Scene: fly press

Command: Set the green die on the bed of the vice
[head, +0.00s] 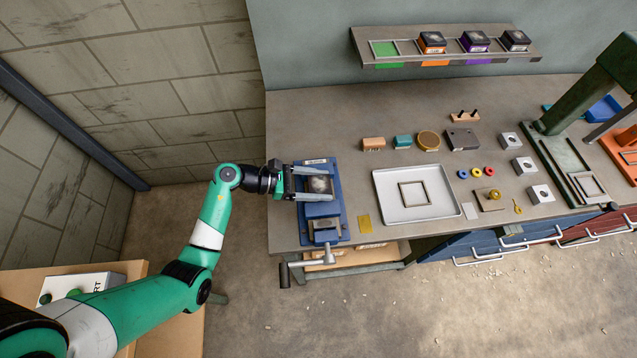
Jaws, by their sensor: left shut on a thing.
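The blue vice (322,209) stands at the left end of the bench, its handle hanging over the front edge. My left gripper (316,183) reaches in from the left over the vice. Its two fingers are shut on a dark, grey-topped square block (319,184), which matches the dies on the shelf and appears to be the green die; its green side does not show. The block is over the back part of the vice, between the fingers. I cannot tell whether it rests on the bed or is slightly above it. My right gripper is not in view.
The wall shelf (350,34) has an empty green-marked place (384,49) and three dies in orange, purple and black places. A white tray (390,210) with a square frame lies right of the vice. Small parts and the fly press (575,105) stand farther right.

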